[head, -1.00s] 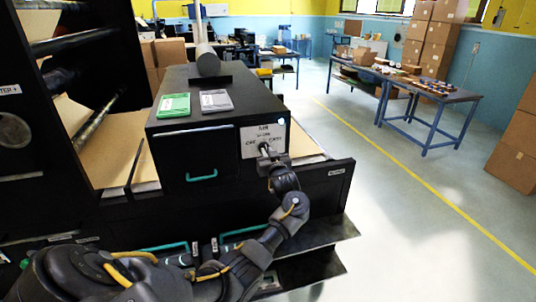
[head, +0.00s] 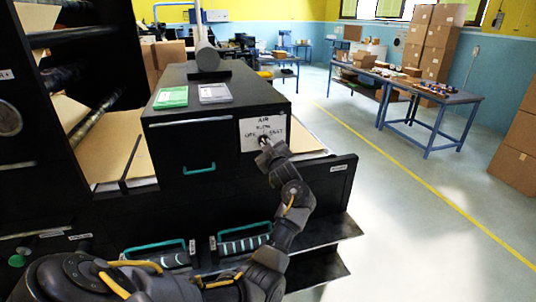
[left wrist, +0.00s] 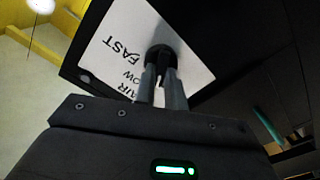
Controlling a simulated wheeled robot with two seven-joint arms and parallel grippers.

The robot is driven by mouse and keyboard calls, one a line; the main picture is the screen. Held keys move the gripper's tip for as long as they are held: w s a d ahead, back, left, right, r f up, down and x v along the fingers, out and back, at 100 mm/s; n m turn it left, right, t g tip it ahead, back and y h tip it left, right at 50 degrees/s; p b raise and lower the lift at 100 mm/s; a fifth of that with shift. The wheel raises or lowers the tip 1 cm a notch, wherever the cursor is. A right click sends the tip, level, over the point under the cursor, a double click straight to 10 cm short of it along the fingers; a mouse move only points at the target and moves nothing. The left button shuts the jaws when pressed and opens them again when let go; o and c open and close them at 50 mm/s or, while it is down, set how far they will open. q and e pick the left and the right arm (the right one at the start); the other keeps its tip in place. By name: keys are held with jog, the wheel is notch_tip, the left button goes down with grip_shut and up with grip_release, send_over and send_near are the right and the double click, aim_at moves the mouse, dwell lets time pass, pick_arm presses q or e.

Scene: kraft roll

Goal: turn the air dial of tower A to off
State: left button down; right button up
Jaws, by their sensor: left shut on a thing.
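The air dial (left wrist: 161,56) is a small black knob on a white plate (head: 250,134) on the front of a black cabinet. The plate carries the words AIR and FAST, and part of SLOW shows in the left wrist view. My left gripper (head: 264,143) is at the plate, its fingers shut on the dial. In the left wrist view the fingers (left wrist: 162,82) reach the knob from either side. They cover much of the knob, so I cannot tell which mark it points to. My right gripper is not in view.
A green pad (head: 172,97) and a grey-white pad (head: 214,93) lie on the cabinet top. A teal handle (head: 199,170) is on its front, left of the plate. Black ledges stick out below. Open floor lies right, with a blue table (head: 432,97) beyond.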

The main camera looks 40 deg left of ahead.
pick_arm(q)
jog(key=shift+s+a+f+n+b, duration=0.1)
jog(key=shift+n+b, duration=1.3)
jog(key=shift+n, duration=0.05)
jog(key=shift+f+n+b, duration=0.1)
jog(key=shift+n+b, duration=1.3)
jog(key=shift+n, duration=0.05)
jog(key=c, duration=1.5)
grip_release()
jog(key=shift+o, duration=0.2)
jog(key=shift+r, duration=0.1)
